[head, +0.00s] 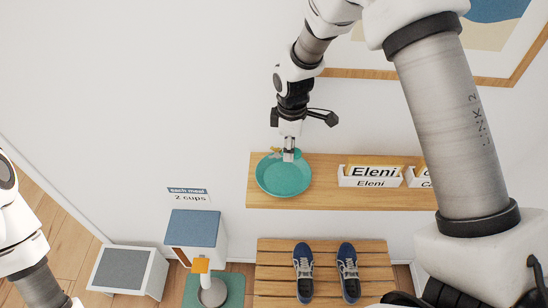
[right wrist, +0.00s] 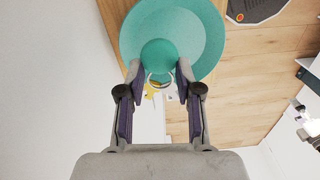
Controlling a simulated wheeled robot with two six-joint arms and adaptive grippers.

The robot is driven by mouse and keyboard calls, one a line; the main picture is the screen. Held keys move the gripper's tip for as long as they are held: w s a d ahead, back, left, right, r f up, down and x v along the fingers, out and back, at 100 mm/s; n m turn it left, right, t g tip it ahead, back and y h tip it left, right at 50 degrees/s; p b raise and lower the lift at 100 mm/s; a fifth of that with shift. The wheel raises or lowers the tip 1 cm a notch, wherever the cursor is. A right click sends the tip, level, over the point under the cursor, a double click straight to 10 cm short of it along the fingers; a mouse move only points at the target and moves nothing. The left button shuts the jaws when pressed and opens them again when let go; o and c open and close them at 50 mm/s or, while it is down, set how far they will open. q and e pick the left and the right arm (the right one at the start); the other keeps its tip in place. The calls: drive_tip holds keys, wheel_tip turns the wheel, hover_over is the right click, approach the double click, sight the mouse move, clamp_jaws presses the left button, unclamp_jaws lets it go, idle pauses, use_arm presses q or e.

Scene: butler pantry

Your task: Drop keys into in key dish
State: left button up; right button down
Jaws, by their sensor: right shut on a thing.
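The key dish is a round teal dish (head: 283,180) on a wooden wall shelf; it also fills the top of the right wrist view (right wrist: 205,40). My right gripper (head: 288,156) is over the dish's back rim in the head view. In the right wrist view its fingers (right wrist: 161,80) are closed around the keys (right wrist: 150,92), which show a metal ring, a yellow key and a round teal fob (right wrist: 160,55). The fob overlaps the dish in that view. Whether the keys touch the dish I cannot tell. My left arm shows at the left edge, its gripper out of frame.
Below are blue shoes (head: 303,270) on a slatted bench (head: 275,270), a blue-lidded feeder (head: 195,230) and a grey-topped step (head: 125,270). A framed picture hangs above.

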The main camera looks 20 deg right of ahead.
drive_tip(key=s+f+b, duration=0.3)
drive_tip(key=b, duration=0.1)
drive_tip(key=shift+f, duration=0.15)
drive_tip(key=shift+w+f+b, duration=0.3)
drive_tip(key=shift+f, duration=0.2)
drive_tip(key=shift+w+f+b, duration=0.3)
drive_tip(key=shift+f, duration=0.2)
drive_tip(key=shift+w+f, duration=0.15)
drive_tip(key=shift+w, duration=0.15)
drive_tip(key=shift+s+r, duration=0.2)
drive_tip(key=c, duration=0.8)
unclamp_jaws()
drive_tip(key=shift+s+r, duration=0.15)
drive_tip(key=shift+s, duration=0.1)
drive_tip(key=shift+o, duration=0.5)
drive_tip(key=shift+s, duration=0.1)
drive_tip(key=shift+w, duration=0.35)
drive_tip(key=shift+w+r, duration=0.1)
drive_tip(key=shift+r, duration=0.15)
use_arm(q)
drive_tip(key=f, duration=0.1)
drive_tip(key=s+f, duration=0.1)
drive_tip(key=f, duration=0.2)
drive_tip(key=shift+s+f, duration=0.3)
drive_tip(key=shift+f, duration=0.1)
use_arm(e)
wheel_tip(320, 180, up, 11)
drive_tip(key=shift+s+r, duration=0.2)
